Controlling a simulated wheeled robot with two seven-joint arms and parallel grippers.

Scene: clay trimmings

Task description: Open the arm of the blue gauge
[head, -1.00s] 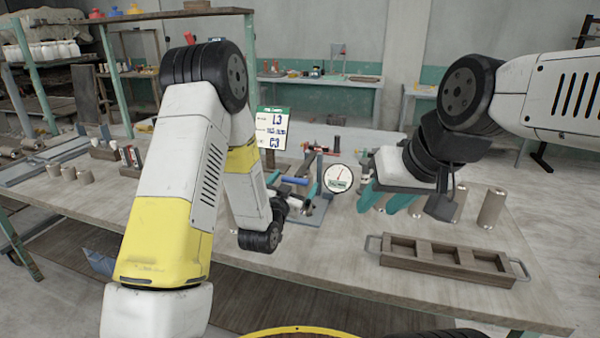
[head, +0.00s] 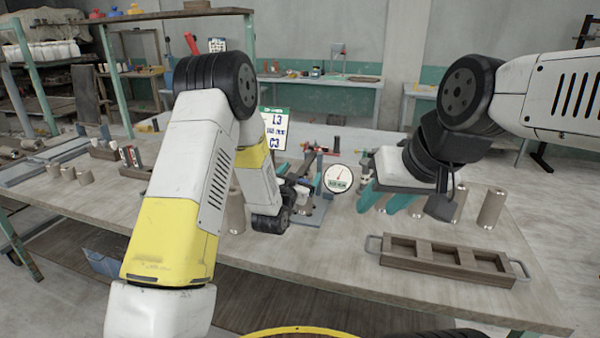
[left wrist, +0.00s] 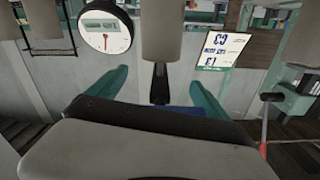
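A white round dial (head: 338,178) with a needle stands at the table's middle, beside a grey stand. It also shows in the left wrist view (left wrist: 105,27), upside down. A blue part (left wrist: 195,112) lies low between my left fingers, mostly hidden by the gripper body; I cannot tell whether they touch it. My left gripper (left wrist: 157,75) has its teal fingers apart, with a dark rod and a beige cylinder (left wrist: 165,35) beyond the gap. In the head view my left gripper (head: 300,194) is largely hidden by its wrist. My right gripper (head: 384,199) is open, right of the dial.
A wooden tray (head: 440,262) with compartments and metal handles lies at the front right. Beige cylinders (head: 491,208) stand behind it, and another (head: 235,212) stands by my left arm. A sign (head: 274,128) stands behind the stand. The front middle of the table is clear.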

